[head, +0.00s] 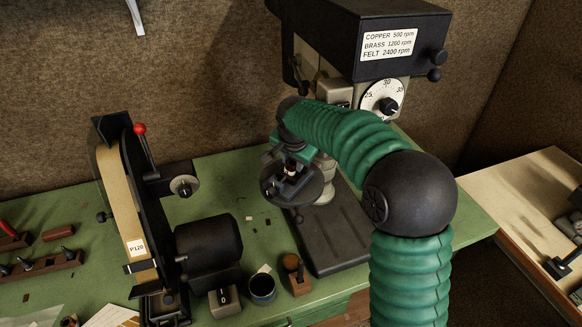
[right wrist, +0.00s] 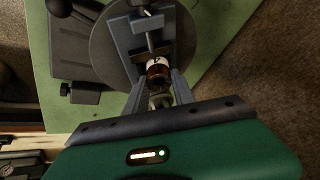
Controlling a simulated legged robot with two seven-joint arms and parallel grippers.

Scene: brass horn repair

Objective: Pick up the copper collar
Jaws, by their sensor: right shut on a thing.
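The copper collar (right wrist: 157,69) is a small brown-red ring shape with a pale, dark-marked top. It sits by the jaws of a small grey vise (right wrist: 148,24) on the round drill-press table (right wrist: 103,47). My right gripper (right wrist: 156,77) is shut on the collar, with a finger on each side of it. I cannot tell whether the collar still touches the vise. In the head view the round table (head: 272,192) shows below my right gripper (head: 289,157), and the collar is small and dark there. My left gripper is in neither view.
The drill press head (head: 345,35) overhangs the table closely. A belt sander (head: 135,215) stands to the left on the green bench (head: 215,170). A dark cup (head: 262,288), a switch box (head: 224,301) and a wooden block (head: 297,283) stand near the front edge.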

